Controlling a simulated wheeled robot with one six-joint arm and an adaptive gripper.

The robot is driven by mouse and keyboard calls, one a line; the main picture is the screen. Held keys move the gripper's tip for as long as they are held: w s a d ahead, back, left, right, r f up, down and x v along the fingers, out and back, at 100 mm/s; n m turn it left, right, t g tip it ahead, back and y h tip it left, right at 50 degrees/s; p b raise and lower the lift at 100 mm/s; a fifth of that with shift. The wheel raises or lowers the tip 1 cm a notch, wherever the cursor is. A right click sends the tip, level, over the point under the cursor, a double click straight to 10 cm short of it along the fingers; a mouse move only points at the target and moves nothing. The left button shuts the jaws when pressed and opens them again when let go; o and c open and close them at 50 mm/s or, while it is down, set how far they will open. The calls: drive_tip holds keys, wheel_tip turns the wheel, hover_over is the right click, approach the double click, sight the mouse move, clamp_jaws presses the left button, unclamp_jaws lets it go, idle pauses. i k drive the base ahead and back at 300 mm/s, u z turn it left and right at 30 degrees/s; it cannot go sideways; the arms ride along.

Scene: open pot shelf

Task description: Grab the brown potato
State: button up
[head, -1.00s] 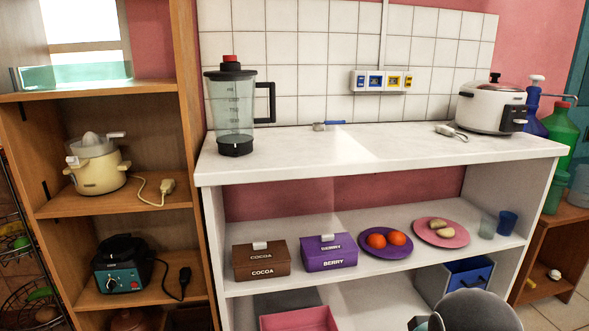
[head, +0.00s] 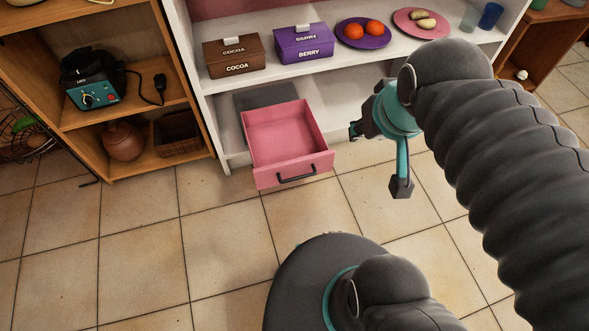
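Two pale tan-brown potatoes (head: 425,22) lie on a pink plate (head: 402,27) on the white unit's middle shelf, near the top of the head view. My gripper (head: 378,159) hangs below and in front of that shelf, to the right of the pink drawer. Its two fingers are spread apart with nothing between them. It is well apart from the potatoes.
A purple plate (head: 345,42) with two orange-red round fruits stands left of the pink plate. A berry box (head: 303,45) and a cocoa box (head: 233,58) stand further left. Cups (head: 490,15) stand at the right. The open pink drawer (head: 290,155) juts out low.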

sight(38, 140)
drive_tip(key=u, duration=2.05)
drive_tip(key=i, duration=1)
drive_tip(key=u, duration=0.45)
drive_tip(key=i, duration=0.9)
drive_tip(key=u, duration=0.1)
